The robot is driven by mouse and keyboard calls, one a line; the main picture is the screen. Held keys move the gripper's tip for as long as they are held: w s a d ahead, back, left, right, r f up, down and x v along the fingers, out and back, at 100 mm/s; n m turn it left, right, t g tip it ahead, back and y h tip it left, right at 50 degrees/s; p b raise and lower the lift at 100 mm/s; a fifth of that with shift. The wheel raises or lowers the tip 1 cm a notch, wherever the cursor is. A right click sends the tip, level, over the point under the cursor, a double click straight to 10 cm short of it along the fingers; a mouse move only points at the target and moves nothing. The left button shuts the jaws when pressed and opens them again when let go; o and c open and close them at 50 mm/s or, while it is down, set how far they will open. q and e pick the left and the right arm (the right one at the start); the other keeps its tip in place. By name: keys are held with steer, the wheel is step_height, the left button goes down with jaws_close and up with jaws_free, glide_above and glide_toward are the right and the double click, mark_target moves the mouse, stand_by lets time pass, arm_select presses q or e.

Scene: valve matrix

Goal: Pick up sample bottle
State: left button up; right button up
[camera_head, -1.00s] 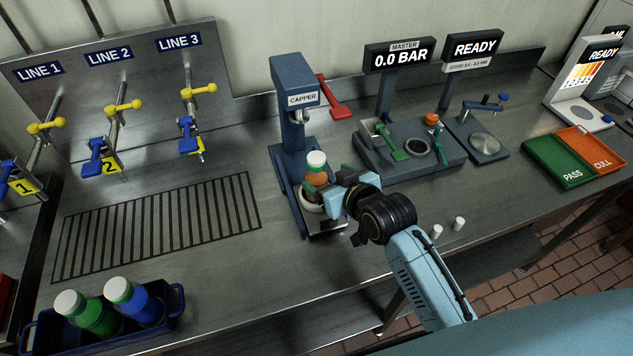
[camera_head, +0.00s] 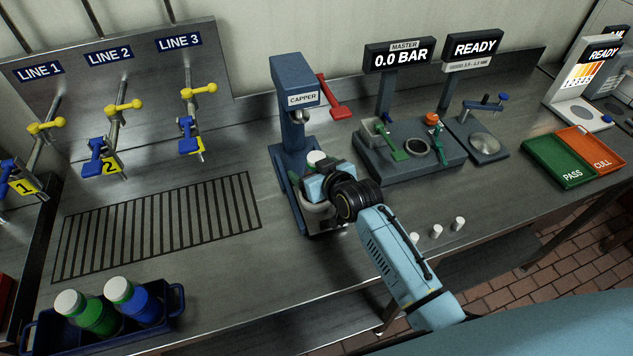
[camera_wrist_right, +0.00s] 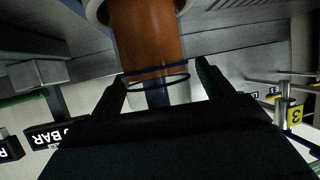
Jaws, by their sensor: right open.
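The sample bottle (camera_wrist_right: 150,40) has an orange body. In the head view its white cap (camera_head: 316,158) shows under the head of the blue capper (camera_head: 295,85), while my right gripper (camera_head: 318,188) hides most of the body. In the right wrist view the bottle stands between the two dark fingers of my right gripper (camera_wrist_right: 160,88), which are spread apart. I cannot tell whether either finger touches it. The lower part of the bottle sits in the capper's light round holder (camera_wrist_right: 97,10). My left gripper is out of view.
A dark blue crate (camera_head: 172,318) at the front left holds a green bottle (camera_head: 92,313) and a blue bottle (camera_head: 135,302). Small white caps (camera_head: 436,231) stand near the front edge. The gauge station (camera_head: 410,160) is right of the capper. The slotted drain (camera_head: 160,225) is clear.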

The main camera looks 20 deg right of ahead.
steer(key=shift+c, duration=0.5)
steer(key=c, duration=1.1)
steer(key=shift+r, duration=0.1)
